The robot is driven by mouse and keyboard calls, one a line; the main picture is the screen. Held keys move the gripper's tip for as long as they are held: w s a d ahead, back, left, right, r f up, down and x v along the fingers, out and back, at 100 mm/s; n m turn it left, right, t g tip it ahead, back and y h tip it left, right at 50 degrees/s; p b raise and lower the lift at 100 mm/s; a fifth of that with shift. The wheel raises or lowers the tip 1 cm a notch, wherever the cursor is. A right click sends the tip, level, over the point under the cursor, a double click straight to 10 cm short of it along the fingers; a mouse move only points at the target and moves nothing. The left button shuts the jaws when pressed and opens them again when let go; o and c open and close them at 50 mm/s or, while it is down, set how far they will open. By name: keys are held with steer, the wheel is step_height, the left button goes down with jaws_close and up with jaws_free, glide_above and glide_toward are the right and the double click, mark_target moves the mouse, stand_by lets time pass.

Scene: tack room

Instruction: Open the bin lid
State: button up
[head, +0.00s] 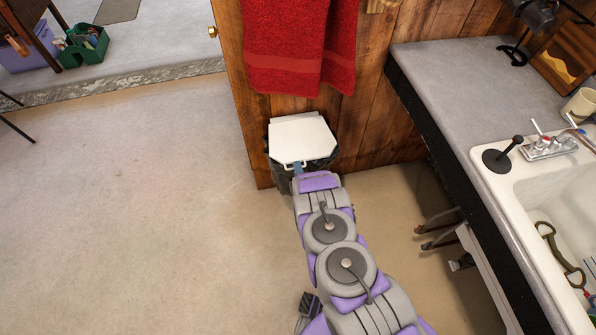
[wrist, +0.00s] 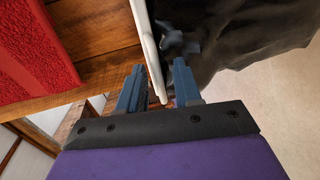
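The bin (head: 284,183) stands on the floor against the wooden wall, with a dark bag around its body. Its white lid (head: 300,138) lies flat on top, closed, with a small handle at the front edge. My gripper (head: 298,168) is at that front edge. In the wrist view, the lid (wrist: 148,45) shows edge-on as a thin white strip, and the black bag (wrist: 240,35) is to its right. The two blue fingers of my gripper (wrist: 158,88) are apart, with the white edge between them. I see no clear contact; my arm hides part of the bin's front.
A red towel (head: 300,45) hangs just above and behind the bin; it also shows in the wrist view (wrist: 35,50). A counter (head: 465,85) with a sink (head: 560,200) stands to the right. The floor (head: 130,200) to the left is clear.

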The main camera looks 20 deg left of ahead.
steer(key=shift+a, duration=0.25)
steer(key=shift+c, duration=0.6)
steer(key=shift+d, duration=0.1)
steer(key=c, duration=0.4)
steer(key=shift+d, duration=0.1)
jaws_close()
steer(key=shift+f, duration=0.1)
